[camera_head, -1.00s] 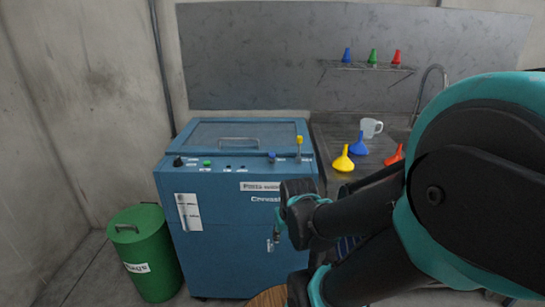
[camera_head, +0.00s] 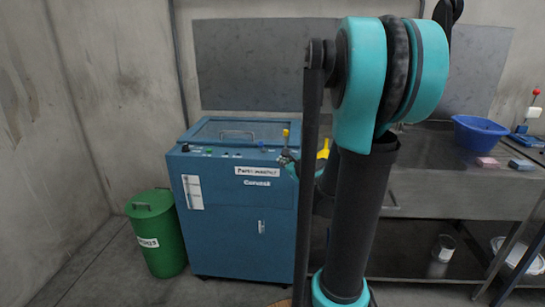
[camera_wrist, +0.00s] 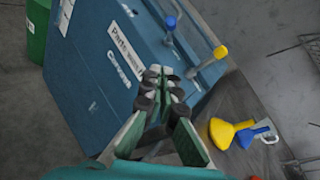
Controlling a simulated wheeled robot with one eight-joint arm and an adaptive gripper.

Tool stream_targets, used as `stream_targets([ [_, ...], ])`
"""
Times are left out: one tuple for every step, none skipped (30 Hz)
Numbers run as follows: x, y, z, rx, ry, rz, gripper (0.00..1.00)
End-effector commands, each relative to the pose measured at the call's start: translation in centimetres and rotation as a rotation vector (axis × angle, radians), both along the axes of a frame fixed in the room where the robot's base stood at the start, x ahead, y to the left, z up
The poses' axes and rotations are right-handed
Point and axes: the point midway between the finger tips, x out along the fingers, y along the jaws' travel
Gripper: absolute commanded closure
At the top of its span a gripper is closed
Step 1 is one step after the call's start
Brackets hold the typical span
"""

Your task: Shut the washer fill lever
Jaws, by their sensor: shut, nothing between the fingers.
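The blue parts washer (camera_head: 240,205) stands against the back wall. On its top edge are a blue-tipped lever (camera_head: 261,144) and a yellow-tipped lever (camera_head: 286,133); I cannot read which one is the fill lever. In the wrist view the blue-tipped lever (camera_wrist: 170,23) and yellow-tipped lever (camera_wrist: 220,52) both stand out from the panel. My gripper (camera_wrist: 163,72) is shut and empty, beside the yellow lever's stem; whether it touches is unclear. In the head view my gripper (camera_head: 288,157) is small, just below the yellow lever and partly hidden by my arm.
A green bin (camera_head: 157,235) stands left of the washer. A yellow funnel (camera_wrist: 226,131) and a blue funnel (camera_wrist: 250,135) lie on the bench right of it. A blue basin (camera_head: 479,134) sits on the steel bench (camera_head: 465,190). The floor in front is clear.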

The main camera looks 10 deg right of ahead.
Motion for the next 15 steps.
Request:
stream_targets([
  [0.3, -0.4, 0.2, 0.032, -0.003, -0.018, 1.0],
  [0.5, -0.5, 0.3, 0.045, -0.005, -0.025, 1.0],
  [0.7, -0.6, 0.3, 0.057, -0.006, -0.03, 1.0],
  [0.8, -0.6, 0.3, 0.061, -0.006, -0.031, 1.0],
  [1.0, -0.5, 0.3, 0.062, -0.006, -0.031, 1.0],
  [1.2, -0.4, 0.2, 0.061, -0.005, -0.029, 1.0],
  [1.5, -0.3, 0.1, 0.06, -0.005, -0.029, 1.0],
  [1.8, -0.3, 0.0, 0.059, -0.005, -0.028, 1.0],
  [2.2, -0.2, -0.1, 0.058, -0.005, -0.028, 1.0],
  [2.6, -0.1, -0.3, 0.057, -0.006, -0.028, 1.0],
  [3.0, 0.0, -0.4, 0.057, -0.006, -0.028, 1.0],
  [3.6, 0.2, -0.5, 0.057, -0.006, -0.028, 1.0],
  [4.0, 0.3, -0.6, 0.058, -0.005, -0.027, 1.0],
  [4.5, 0.4, -0.8, 0.058, -0.005, -0.027, 1.0],
  [5.1, 0.5, -0.9, 0.056, -0.006, -0.026, 1.0],
])
